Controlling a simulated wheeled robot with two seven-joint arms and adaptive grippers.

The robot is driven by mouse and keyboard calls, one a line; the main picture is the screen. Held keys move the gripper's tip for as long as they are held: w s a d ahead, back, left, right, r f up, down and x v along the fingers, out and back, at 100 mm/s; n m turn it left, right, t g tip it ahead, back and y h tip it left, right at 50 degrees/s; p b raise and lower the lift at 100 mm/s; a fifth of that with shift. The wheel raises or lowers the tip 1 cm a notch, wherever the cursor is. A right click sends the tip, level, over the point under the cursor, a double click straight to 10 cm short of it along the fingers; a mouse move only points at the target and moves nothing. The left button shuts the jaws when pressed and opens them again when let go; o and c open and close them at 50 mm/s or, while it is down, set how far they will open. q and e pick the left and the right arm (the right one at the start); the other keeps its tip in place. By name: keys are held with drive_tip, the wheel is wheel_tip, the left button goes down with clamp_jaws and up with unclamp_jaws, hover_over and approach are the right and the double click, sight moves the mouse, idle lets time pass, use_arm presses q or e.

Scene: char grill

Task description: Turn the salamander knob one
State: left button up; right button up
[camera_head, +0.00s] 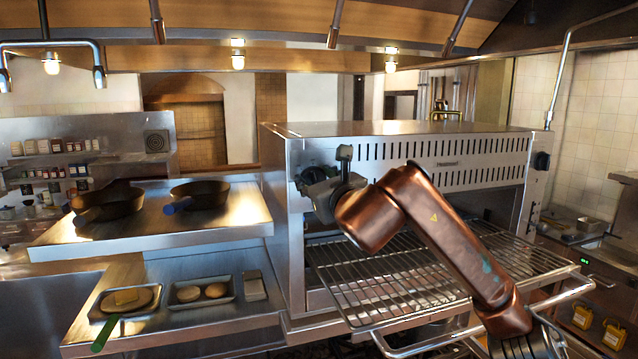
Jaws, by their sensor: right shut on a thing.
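The salamander (400,130) is a steel box grill with a slotted front and a wire rack (385,280) inside its open mouth. My right gripper (318,178) is at the left end of its front face, with my copper arm reaching in from the lower right. The gripper is shut on a knob there, which the gripper and wrist hide almost wholly. A second black knob (541,160) shows at the right end of the front, clear of my arm. My left gripper is out of view.
Two dark pans (200,193) stand on the steel shelf to the left. Below are trays with patties (203,292) and a green-handled tool (104,335). The rack's front rail (470,318) juts out below my forearm. Yellow containers (613,336) are at the lower right.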

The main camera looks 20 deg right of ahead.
drive_tip(key=n+b, duration=0.1)
drive_tip(key=n, duration=0.2)
drive_tip(key=shift+a+f, duration=0.1)
drive_tip(key=shift+a, duration=0.1)
drive_tip(key=shift+a+f+n+b, duration=0.1)
drive_tip(key=shift+n+b, duration=0.2)
drive_tip(key=shift+n, duration=1)
drive_tip(key=o, duration=1.2)
drive_tip(key=shift+c, duration=0.2)
drive_tip(key=shift+s, duration=0.1)
drive_tip(key=s, duration=1.1)
drive_tip(key=shift+s+d, duration=0.2)
drive_tip(key=shift+s, duration=0.2)
